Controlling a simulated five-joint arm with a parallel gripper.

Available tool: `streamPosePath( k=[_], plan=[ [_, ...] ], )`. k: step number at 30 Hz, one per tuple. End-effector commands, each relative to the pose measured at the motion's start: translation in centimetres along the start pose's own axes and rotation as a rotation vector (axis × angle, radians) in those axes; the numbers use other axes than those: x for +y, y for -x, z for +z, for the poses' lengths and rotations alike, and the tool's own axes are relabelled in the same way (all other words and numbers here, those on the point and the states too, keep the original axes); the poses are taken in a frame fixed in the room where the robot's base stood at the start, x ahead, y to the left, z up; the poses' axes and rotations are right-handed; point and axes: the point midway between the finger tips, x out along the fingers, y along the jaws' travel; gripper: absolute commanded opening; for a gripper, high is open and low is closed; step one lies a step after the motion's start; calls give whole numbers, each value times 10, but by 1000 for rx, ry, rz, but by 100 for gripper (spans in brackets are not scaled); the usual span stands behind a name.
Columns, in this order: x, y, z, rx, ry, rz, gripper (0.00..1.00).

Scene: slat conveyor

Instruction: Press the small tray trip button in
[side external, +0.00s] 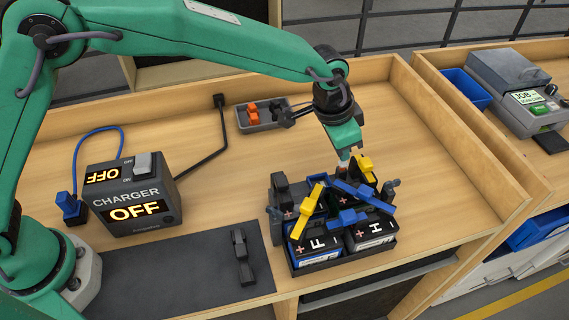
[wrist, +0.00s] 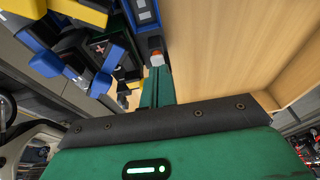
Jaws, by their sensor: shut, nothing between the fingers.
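My gripper (side external: 342,157) is shut and empty, pointing down at the back edge of a black battery tray (side external: 323,267). In the wrist view its green fingers (wrist: 157,82) end beside a small pale and orange piece (wrist: 157,58); I cannot tell if this is a fingertip or something behind it. A small grey tray (side external: 262,126) at the back holds orange and dark pieces. I cannot make out a trip button for certain.
A charger (side external: 133,200) reading OFF stands at left, with blue and black cables. A dark mat (side external: 175,275) lies at the front with a dark part (side external: 242,258) on it. A grey machine (side external: 515,90) stands at right. The bench right of the battery tray is clear.

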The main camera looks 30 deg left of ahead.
Motion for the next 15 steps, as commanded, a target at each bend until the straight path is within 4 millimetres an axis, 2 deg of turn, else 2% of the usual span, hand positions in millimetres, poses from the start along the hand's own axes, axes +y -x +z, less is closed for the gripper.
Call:
streamPosePath(
  k=[6, 15],
  plan=[
    [0, -9, 3, 1, 0, 0, 0],
    [0, -10, 3, 1, 0, 0, 0]
  ],
)
